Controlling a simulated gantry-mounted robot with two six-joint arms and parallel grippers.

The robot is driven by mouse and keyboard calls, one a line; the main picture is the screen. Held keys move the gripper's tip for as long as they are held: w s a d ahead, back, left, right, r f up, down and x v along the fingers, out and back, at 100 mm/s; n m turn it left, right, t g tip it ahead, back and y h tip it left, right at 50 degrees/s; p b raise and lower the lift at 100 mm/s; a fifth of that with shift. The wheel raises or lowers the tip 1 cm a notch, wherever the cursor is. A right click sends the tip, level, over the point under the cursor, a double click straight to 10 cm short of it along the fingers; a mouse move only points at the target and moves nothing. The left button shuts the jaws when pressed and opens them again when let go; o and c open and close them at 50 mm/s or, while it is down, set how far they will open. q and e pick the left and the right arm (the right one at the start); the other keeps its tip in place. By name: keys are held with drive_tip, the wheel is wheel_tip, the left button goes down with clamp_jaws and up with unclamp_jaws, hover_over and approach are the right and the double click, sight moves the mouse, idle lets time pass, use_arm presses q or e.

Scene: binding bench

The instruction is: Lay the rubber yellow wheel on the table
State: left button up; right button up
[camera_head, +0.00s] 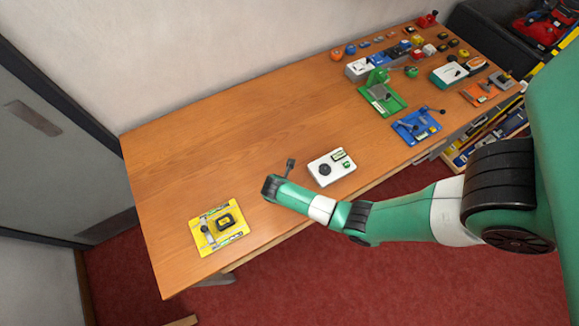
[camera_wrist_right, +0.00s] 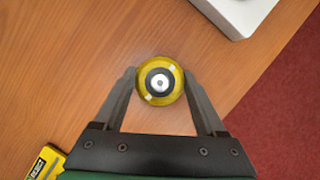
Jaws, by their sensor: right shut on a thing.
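The yellow wheel (camera_wrist_right: 148,98), a round yellow ring with a dark inner ring and a pale hub, is between the two fingers of my right gripper (camera_wrist_right: 160,76) in the right wrist view. The fingers are shut on it from both sides, with its round face towards the camera. I cannot tell whether the wheel touches the table. My left gripper is not in view.
A white device with a black knob (camera_head: 331,168) stands just right of my wrist. A yellow board (camera_head: 206,242) lies to the front left. A blue fixture (camera_head: 416,127), a green fixture (camera_head: 382,98) and several small items fill the right end.

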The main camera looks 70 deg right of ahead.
drive_tip(key=o, duration=1.4)
drive_tip(key=shift+r, duration=0.25)
drive_tip(key=p+v, duration=0.2)
drive_tip(key=v, duration=0.9)
drive_tip(key=shift+r, duration=0.3)
drive_tip(key=shift+w+a, duration=0.1)
drive_tip(key=shift+a, duration=0.05)
